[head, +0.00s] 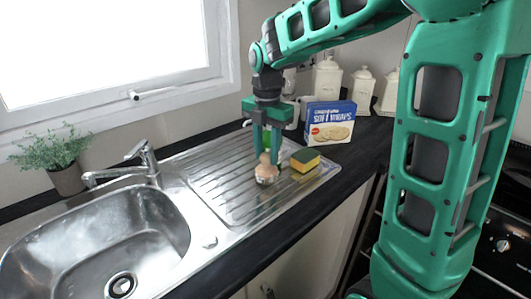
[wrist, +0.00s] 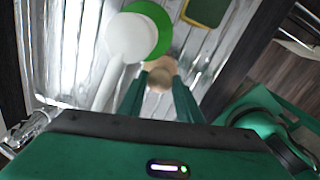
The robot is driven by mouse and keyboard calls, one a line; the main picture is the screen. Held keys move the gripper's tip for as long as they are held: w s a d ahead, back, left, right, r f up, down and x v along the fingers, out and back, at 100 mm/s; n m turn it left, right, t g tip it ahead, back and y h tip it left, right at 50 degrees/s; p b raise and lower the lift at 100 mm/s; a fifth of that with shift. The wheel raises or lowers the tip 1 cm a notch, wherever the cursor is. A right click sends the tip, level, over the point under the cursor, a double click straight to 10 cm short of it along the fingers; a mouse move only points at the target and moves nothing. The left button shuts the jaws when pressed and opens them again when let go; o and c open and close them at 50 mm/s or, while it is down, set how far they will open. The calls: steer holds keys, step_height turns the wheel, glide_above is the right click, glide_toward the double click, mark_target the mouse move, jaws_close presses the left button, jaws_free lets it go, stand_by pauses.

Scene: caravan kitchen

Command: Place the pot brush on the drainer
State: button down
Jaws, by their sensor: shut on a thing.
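The pot brush (head: 266,174) has a round wooden top and a paler bristle end facing down. My gripper (head: 266,157) points down and is shut on the brush's wooden top, with one finger on each side. In the wrist view the wooden knob (wrist: 160,77) shows between my two green fingers. The ribbed metal drainer (head: 215,180) lies right of the sink bowl, and the brush is over its right part. I cannot tell whether the bristles touch the drainer or hang just above it.
A yellow and dark green sponge (head: 305,160) lies on the drainer, close right of the brush. A green disc with a white round part and handle (wrist: 128,38) is close by. A biscuit box (head: 330,122) and canisters stand behind. The drainer's left part is clear.

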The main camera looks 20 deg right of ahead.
steer(key=shift+f, duration=0.2)
steer(key=c, duration=1.6)
jaws_free()
steer(key=shift+o, duration=0.2)
steer(key=shift+r, duration=0.1)
step_height(320, 180, up, 12)
steer(key=s+d+f+m, duration=0.4)
steer(key=s+f+m, duration=0.1)
steer(key=s+m, duration=0.4)
steer(key=s+d+f+m, duration=0.5)
steer(key=s+m, duration=0.5)
steer(key=m, duration=0.1)
steer(key=s+d+f+m, duration=0.4)
steer(key=s+f+m, duration=0.1)
steer(key=s+m, duration=0.4)
steer(key=shift+s+d+f+m, duration=0.2)
steer(key=shift+s+m, duration=0.1)
steer(key=shift+m, duration=0.5)
